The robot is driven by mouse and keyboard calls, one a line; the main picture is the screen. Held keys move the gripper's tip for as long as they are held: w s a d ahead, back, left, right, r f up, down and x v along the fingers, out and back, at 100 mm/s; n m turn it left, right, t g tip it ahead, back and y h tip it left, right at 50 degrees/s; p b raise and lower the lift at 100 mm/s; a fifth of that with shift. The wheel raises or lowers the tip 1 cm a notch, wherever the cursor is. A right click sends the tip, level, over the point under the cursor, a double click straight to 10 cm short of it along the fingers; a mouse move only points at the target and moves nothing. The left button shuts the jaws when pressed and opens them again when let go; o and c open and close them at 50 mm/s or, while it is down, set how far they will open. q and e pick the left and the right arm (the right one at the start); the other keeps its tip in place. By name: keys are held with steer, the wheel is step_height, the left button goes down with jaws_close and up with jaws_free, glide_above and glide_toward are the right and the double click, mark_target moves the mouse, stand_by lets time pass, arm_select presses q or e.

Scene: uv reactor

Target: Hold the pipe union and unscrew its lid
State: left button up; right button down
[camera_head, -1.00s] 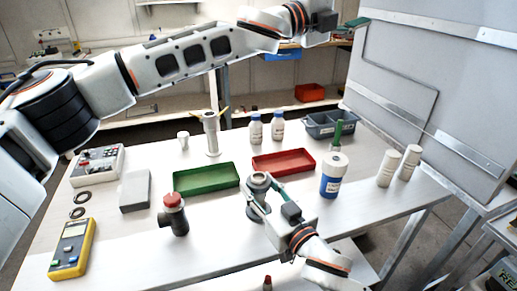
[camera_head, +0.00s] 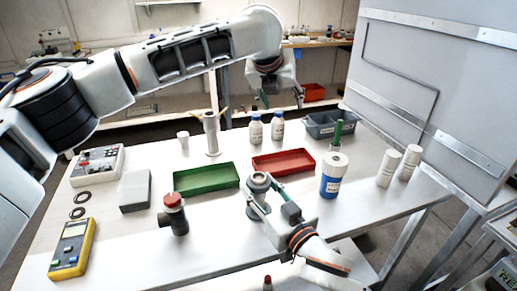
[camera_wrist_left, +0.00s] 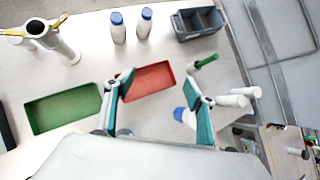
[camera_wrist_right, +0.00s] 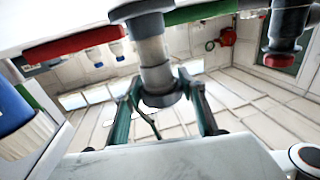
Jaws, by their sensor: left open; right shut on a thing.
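The grey pipe union (camera_head: 258,180) stands upright on the table, with its round lid on top. My right gripper (camera_head: 266,192) is shut on the union from the front right. In the right wrist view the union (camera_wrist_right: 153,62) shows between the two fingers. My left gripper (camera_head: 277,102) is open and empty, high up behind and above the table, apart from the union. In the left wrist view its teal fingers (camera_wrist_left: 160,84) are spread, with the red tray behind them; the union is not clearly visible there.
A green tray (camera_head: 178,188) and a red tray (camera_head: 257,168) lie behind the union. A red-capped pipe fitting (camera_head: 178,222) stands to its left, a blue-labelled jar (camera_head: 331,186) to its right. A grey stand (camera_head: 212,142) and two blue-capped bottles (camera_head: 256,140) stand farther back.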

arm_select(q)
steer(key=s+a+f+m+g+y, duration=0.2)
steer(key=s+a+f+m+g, duration=0.15)
steer(key=s+m, duration=0.35)
steer(key=m+g+y, duration=0.1)
steer(key=m+g, duration=0.3)
steer(key=m, duration=0.1)
glide_above(258, 176)
step_height(258, 176, down, 2)
steer(key=shift+w+d+f, duration=0.1)
steer(key=shift+f, duration=3.95)
steer(key=c, duration=1.1)
steer(key=n, duration=0.3)
steer(key=shift+n, duration=0.3)
steer(key=shift+c, duration=0.3)
steer(key=shift+r, duration=0.1)
